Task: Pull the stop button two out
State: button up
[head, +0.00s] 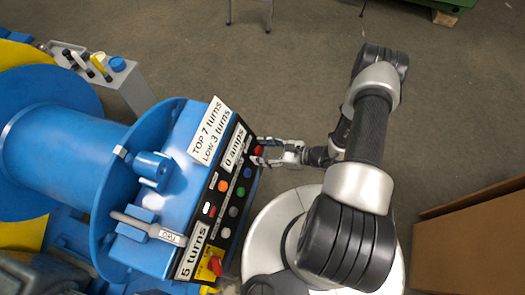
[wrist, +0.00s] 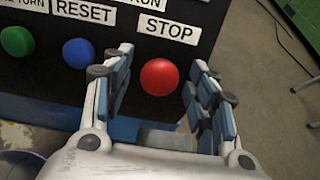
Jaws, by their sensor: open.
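The red stop button (wrist: 159,77) sits on the black control panel under a white STOP label (wrist: 168,29) in the wrist view. In the head view the red button (head: 259,150) is at the far right end of the panel (head: 226,205). My gripper (wrist: 165,85) is open, with one finger on each side of the red button. The button shows between the fingertips, and I cannot tell whether either finger touches it. In the head view my gripper (head: 262,152) reaches the panel from the right.
A blue button (wrist: 78,52) under a RESET label and a green button (wrist: 17,41) are left of my gripper. Another red knob (head: 215,265) on yellow is at the panel's near end. A cardboard box (head: 470,245) stands at right.

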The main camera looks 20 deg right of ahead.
jog(key=shift+c, duration=0.6)
grip_shut()
